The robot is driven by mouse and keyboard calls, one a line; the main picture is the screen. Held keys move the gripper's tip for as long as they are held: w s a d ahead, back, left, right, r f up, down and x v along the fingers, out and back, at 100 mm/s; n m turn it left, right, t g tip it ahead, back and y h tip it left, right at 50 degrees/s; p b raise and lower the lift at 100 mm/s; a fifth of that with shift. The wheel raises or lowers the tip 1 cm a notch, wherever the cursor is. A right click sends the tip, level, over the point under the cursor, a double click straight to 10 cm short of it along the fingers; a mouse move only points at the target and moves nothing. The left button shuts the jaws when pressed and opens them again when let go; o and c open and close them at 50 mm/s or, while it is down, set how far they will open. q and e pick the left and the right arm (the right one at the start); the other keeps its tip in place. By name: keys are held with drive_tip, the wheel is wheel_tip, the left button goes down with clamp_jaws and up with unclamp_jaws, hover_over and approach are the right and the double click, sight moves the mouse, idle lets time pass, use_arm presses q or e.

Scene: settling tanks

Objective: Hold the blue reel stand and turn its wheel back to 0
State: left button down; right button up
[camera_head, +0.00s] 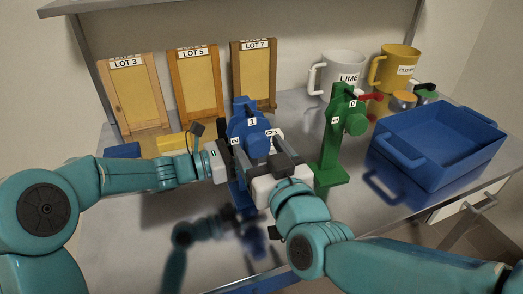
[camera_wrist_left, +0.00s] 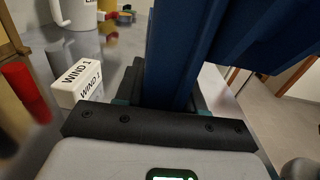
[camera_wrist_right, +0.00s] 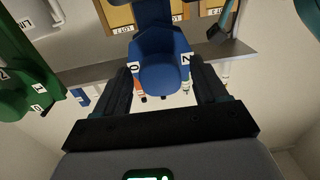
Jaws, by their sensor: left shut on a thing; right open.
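The blue reel stand (camera_head: 237,193) stands on the metal bench. Its blue wheel (camera_head: 248,122) has the label 1 at the top, 2 at the left and 0 at the right. My left gripper (camera_head: 232,165) is shut on the stand's post; the blue post (camera_wrist_left: 172,65) fills the left wrist view's middle. My right gripper (camera_head: 268,153) is open in front of the wheel. In the right wrist view, the wheel's round blue hub (camera_wrist_right: 162,70) sits between the two fingers, with a gap showing on each side. The lower post is partly hidden by my grippers.
A green reel stand (camera_head: 333,150) is close on the right, beside a blue bin (camera_head: 440,150). Framed lot boards (camera_head: 195,85) line the back. A white WIND 1 block (camera_wrist_left: 76,82) is near the post.

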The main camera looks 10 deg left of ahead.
drive_tip(key=c, duration=1.1)
drive_tip(key=n, duration=0.4)
drive_tip(key=shift+n, duration=0.4)
drive_tip(key=n, duration=0.4)
drive_tip(key=shift+d+n, duration=0.1)
drive_tip(key=shift+n, duration=0.2)
drive_tip(key=n, duration=0.4)
drive_tip(key=shift+r, duration=0.1)
drive_tip(key=shift+n, duration=2.2)
